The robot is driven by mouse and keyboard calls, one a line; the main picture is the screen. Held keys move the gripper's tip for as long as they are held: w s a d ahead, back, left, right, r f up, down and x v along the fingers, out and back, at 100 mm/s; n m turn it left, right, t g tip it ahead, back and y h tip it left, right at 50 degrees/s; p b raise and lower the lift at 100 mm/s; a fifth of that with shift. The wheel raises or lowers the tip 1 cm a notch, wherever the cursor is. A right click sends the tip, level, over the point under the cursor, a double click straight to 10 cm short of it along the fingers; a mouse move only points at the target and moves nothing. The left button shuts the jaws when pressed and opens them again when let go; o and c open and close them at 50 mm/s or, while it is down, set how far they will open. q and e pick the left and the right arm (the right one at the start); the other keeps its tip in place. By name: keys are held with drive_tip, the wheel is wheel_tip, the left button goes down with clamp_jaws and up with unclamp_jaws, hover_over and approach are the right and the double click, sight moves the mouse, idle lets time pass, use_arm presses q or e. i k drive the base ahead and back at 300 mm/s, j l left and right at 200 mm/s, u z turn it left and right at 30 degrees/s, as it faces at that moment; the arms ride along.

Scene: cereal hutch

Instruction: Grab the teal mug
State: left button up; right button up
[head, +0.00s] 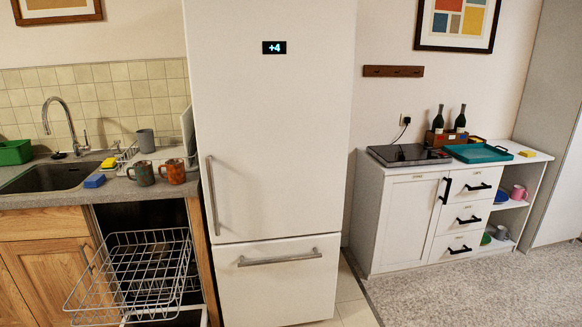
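No mug in view is plainly teal. A grey-green mug (141,173) stands on the left counter in front of the dish rack, and its colour is the closest; I cannot tell if it is the teal one. A mottled orange-brown mug (174,171) stands just right of it. A grey cup (146,140) is behind them at the rack. A pink mug (518,192) and a greyish mug (501,232) sit on the open shelves of the white cabinet at right. Neither of my grippers is in view.
A wire dishwasher rack (133,277) is pulled out below the left counter. The sink (47,178) is left of the mugs, with a blue sponge (95,181) between. A tall white fridge (271,150) stands right of the counter. The floor at right (470,300) is clear.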

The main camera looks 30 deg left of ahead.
sight(143, 170)
drive_tip(key=i+u, duration=0.45)
drive_tip(key=i+l+u, duration=0.4)
drive_tip(key=i, duration=0.2)
